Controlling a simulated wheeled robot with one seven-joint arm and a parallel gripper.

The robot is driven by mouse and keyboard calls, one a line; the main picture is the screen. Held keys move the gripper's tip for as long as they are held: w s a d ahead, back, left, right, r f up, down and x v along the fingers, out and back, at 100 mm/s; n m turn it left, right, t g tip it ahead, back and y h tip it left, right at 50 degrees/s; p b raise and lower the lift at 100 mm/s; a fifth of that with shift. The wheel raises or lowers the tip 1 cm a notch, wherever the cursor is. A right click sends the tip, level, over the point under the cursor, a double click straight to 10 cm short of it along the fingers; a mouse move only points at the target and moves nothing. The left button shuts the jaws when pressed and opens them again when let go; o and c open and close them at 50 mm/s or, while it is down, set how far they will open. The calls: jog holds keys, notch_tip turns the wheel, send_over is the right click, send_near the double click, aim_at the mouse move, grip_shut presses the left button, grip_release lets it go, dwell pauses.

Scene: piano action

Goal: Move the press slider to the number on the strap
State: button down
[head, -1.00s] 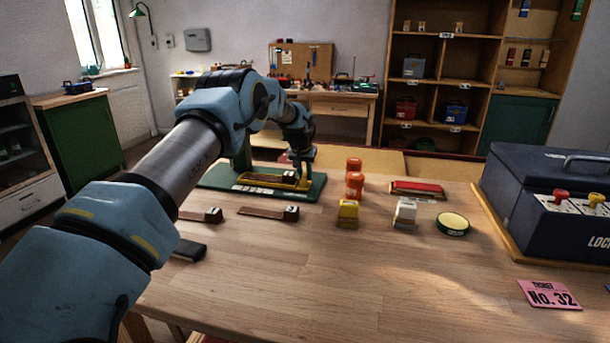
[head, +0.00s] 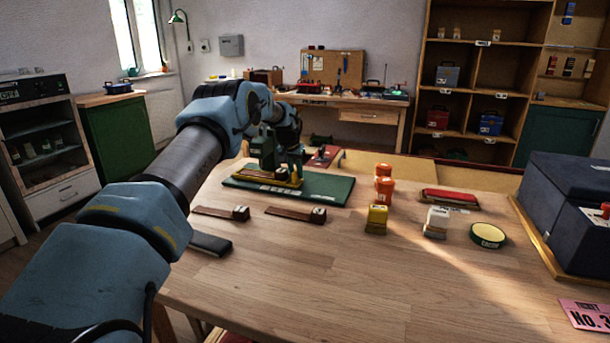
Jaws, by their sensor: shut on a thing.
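The green press has a flat green base (head: 330,190) and a dark green upright (head: 265,150), in the head view left of centre at the table's far side. Its yellow press slider (head: 262,183) lies low along the left part of the base, with a brown strap on it. My gripper (head: 295,177) points down at the slider's right end and is shut on it; the fingertips are small and partly merged with it. The strap's number and any scale marks are too small to read. Two more brown straps (head: 218,212) (head: 292,215) with dark numbered ends lie in front.
A dark blue box (head: 570,215) is far right.

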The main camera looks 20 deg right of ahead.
jog(key=c, duration=0.8)
grip_release()
jog(key=shift+o, duration=0.2)
jog(key=shift+r, duration=0.1)
jog(key=b+v, duration=0.2)
jog(key=v, duration=0.8)
jog(key=shift+r+b, duration=0.25)
jog(key=shift+b, duration=0.1)
jog(key=shift+s+a, duration=0.1)
jog(key=shift+s, duration=0.05)
